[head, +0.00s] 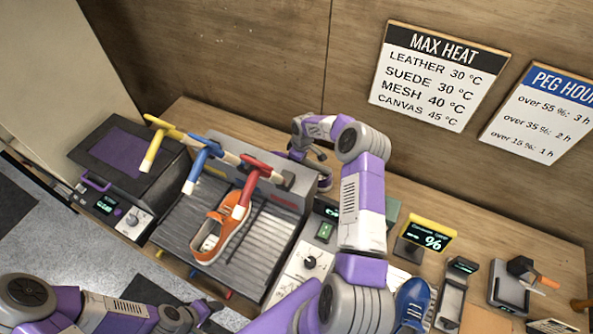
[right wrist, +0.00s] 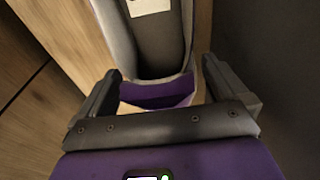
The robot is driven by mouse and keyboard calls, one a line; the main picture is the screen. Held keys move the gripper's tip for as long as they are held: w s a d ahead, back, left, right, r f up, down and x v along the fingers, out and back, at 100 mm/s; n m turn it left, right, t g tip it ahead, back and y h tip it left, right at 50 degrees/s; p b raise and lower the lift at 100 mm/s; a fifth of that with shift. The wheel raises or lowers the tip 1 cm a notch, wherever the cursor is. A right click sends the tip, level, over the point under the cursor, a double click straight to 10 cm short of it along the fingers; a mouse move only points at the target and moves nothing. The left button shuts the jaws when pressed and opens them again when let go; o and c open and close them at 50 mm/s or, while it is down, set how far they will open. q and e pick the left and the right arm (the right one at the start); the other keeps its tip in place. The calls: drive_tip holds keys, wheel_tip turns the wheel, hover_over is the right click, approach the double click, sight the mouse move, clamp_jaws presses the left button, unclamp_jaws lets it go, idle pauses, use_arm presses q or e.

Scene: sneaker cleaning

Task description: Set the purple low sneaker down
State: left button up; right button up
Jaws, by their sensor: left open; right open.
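In the right wrist view a low shoe-like thing in grey and purple, which I take to be the purple low sneaker (right wrist: 157,95), lies between the fingers of my right gripper (right wrist: 160,78). Its dark opening and a pale label show. The fingers are open, one on each side, and I cannot tell whether they touch it. In the head view the right arm reaches to the back, behind the rack, where the sneaker is mostly hidden. My left gripper (head: 207,309) is open and empty, low in front of the bench.
An orange sneaker (head: 207,243) rests on the grey ribbed rack (head: 268,262) under yellow, blue and red pegs. A dark box with a purple panel (head: 118,152) stands left. A blue sneaker (head: 412,304), a humidity display (head: 432,236) and small devices stand right. The wooden wall rises behind.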

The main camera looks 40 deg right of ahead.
drive_tip(key=shift+r, duration=0.1)
drive_tip(key=shift+c, duration=0.5)
drive_tip(key=c, duration=1.4)
drive_tip(key=shift+c, duration=1.4)
drive_tip(key=shift+r, duration=0.15)
